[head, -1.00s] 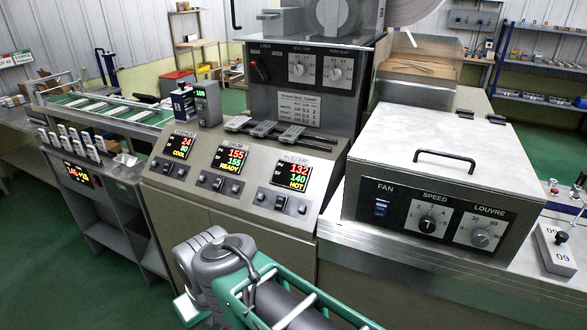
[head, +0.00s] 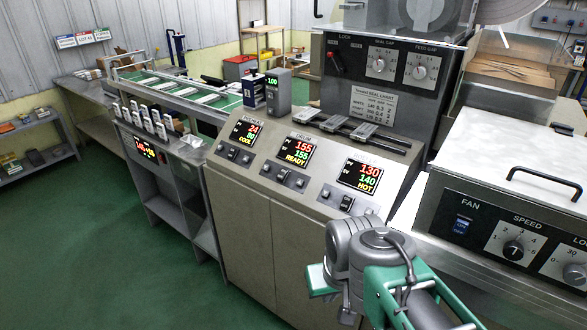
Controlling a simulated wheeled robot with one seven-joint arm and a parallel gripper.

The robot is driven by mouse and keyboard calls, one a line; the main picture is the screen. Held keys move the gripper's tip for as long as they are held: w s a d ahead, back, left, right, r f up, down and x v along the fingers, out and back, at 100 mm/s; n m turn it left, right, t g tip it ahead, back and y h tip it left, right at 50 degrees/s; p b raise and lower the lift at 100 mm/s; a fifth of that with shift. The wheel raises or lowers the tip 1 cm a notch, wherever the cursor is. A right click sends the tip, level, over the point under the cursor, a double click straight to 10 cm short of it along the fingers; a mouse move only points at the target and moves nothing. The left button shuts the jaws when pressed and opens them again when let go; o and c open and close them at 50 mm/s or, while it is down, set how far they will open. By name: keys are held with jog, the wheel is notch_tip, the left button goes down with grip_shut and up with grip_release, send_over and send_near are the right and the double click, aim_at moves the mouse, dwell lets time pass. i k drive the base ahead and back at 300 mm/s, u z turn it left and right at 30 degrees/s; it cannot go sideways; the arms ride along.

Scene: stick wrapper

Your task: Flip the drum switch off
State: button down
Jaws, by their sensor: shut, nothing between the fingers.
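The DRUM display (head: 295,153) is in the middle of the sloped control panel in the head view. It reads 155 over 155 and READY. Below it sits a dark drum switch (head: 282,176) between two small square buttons. It is too small to tell which way its rocker is tipped. My arm's grey and green links stand at the lower right, in front of the panel's right part. My gripper's fingers do not show.
A left display (head: 245,131) reads 24 over 80 and COOL. A right display (head: 358,176) reads HOT, with its own switch (head: 347,202) partly near my arm. A fan box (head: 515,215) stands at the right. Green floor (head: 90,240) is clear at the left.

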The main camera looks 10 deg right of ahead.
aim_at(284, 172)
jog(key=z, duration=0.05)
jog(key=k, duration=0.65)
jog(key=u, duration=0.35)
jog(key=i, duration=0.55)
jog(key=u, duration=0.8)
jog(key=i, duration=0.8)
jog(key=u, duration=0.15)
